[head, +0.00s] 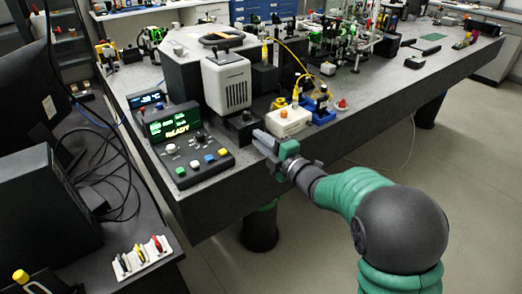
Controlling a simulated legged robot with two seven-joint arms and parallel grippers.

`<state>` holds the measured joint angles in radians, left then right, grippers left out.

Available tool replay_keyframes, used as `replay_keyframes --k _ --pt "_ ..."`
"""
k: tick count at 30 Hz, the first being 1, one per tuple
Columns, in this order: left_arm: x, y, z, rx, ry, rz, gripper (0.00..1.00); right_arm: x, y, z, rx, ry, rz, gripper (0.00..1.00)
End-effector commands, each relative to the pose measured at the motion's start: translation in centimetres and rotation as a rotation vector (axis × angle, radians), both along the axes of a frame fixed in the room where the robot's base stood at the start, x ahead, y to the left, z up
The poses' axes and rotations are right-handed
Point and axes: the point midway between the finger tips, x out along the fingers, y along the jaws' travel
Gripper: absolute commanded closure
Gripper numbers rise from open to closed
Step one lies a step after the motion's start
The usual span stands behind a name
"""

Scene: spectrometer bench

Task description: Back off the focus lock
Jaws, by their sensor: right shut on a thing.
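My right gripper (265,141) reaches in from the right, low in front of the white spectrometer housing (227,83), at the bench's front edge. It is shut on a small part, which I take to be the focus lock; the fingers hide nearly all of it. A black block (240,126) sits just left of the fingertips, below the housing. My left gripper is not in view.
A green display reading READY (174,123) and a button panel (193,162) stand left of the gripper. A white box (288,121) and a blue tray (321,112) with bottles stand close behind it. The dark bench (400,85) holds optics further back.

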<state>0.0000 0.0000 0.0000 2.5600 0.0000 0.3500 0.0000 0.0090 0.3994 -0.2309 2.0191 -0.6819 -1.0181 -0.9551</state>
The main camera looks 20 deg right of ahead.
Motion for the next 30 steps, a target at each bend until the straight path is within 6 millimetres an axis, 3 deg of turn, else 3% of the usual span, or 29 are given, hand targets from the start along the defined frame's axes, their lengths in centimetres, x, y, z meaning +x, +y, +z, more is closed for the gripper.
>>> replay_keyframes --k 1,18,30 --pt "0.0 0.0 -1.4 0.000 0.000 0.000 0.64 -0.1 0.2 -0.7 -0.042 -0.016 0.006 1.00" --pt "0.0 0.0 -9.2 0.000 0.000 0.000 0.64 0.0 0.3 -1.2 -0.552 -0.194 0.007 1.00" --pt "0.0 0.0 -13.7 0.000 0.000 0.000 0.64 0.0 0.3 -1.3 -0.856 -0.299 0.008 1.00"
